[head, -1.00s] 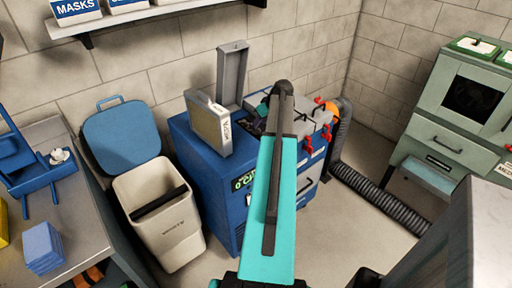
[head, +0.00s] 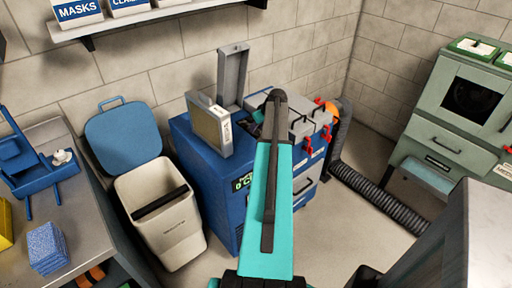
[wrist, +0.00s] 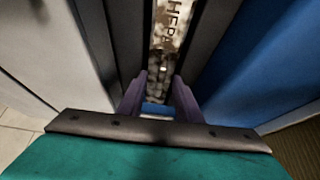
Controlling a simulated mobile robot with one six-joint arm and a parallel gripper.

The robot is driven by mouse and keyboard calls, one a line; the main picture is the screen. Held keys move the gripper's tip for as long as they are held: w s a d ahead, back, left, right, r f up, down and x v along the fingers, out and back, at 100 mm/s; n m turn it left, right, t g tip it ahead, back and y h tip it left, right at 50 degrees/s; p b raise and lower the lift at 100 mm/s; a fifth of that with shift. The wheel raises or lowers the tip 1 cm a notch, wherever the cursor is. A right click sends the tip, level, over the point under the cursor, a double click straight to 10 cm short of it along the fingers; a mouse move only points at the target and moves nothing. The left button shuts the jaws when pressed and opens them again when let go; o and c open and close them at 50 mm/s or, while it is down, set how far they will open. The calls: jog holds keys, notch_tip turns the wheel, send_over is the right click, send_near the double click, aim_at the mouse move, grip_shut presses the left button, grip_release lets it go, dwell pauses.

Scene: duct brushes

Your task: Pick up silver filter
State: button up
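A silver-framed filter (head: 212,124) with a tan-grey face and a label on its right edge stands upright on the blue machine (head: 200,172). In the wrist view a narrow strip lettered HEPA (wrist: 172,22) runs between dark panels; I cannot tell for sure that it is the same filter. My gripper (wrist: 160,88) has its two purple fingers apart, pointing down toward this strip, with a gap between them. I cannot tell whether they touch anything. In the head view my teal arm hides the gripper.
An upright grey open-fronted holder (head: 233,75) stands behind the filter. A grey lid (head: 305,120) with red latches (head: 308,146) is right of my arm. A white bin (head: 165,225) stands left of the machine. A ribbed hose (head: 375,195) lies on the floor at right.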

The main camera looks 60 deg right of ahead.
dwell(0.5)
grip_shut()
dwell(1.3)
